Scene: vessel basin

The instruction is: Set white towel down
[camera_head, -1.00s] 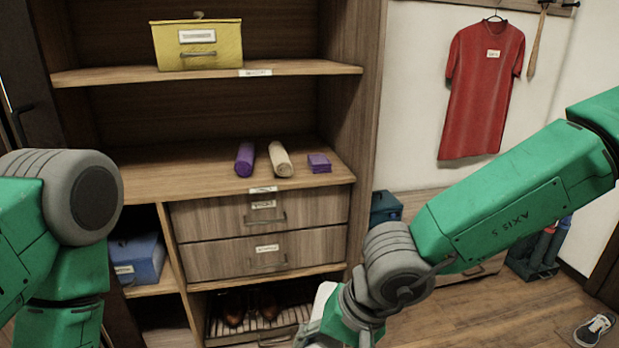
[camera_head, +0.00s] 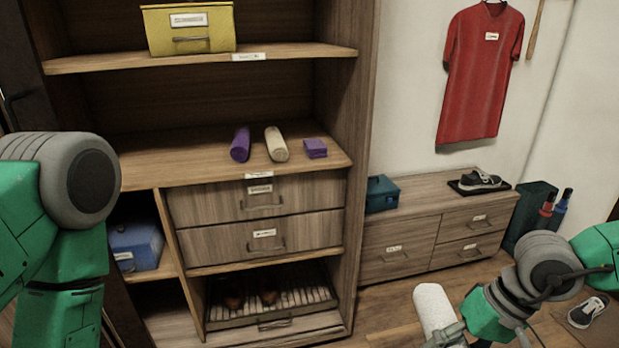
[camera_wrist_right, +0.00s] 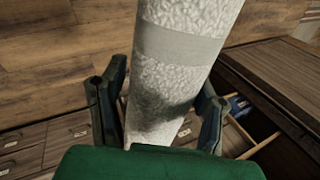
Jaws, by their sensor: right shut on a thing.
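The white towel (camera_head: 434,308) is a rolled cylinder standing out from my right gripper (camera_head: 455,338) at the lower right of the head view, over the floor. In the right wrist view the white towel (camera_wrist_right: 180,60) fills the middle, with a smooth band around it. My right gripper (camera_wrist_right: 160,105) has one finger on each side of it and is shut on it. My left arm shows at the left edge of the head view, but its gripper is out of frame.
A wooden shelf (camera_head: 185,165) holds a purple roll (camera_head: 241,144), a cream roll (camera_head: 276,144) and a folded purple cloth (camera_head: 315,148). A yellow box (camera_head: 189,28) sits above. A low cabinet (camera_head: 425,205) carries a teal box (camera_head: 382,194) and a shoe (camera_head: 480,180).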

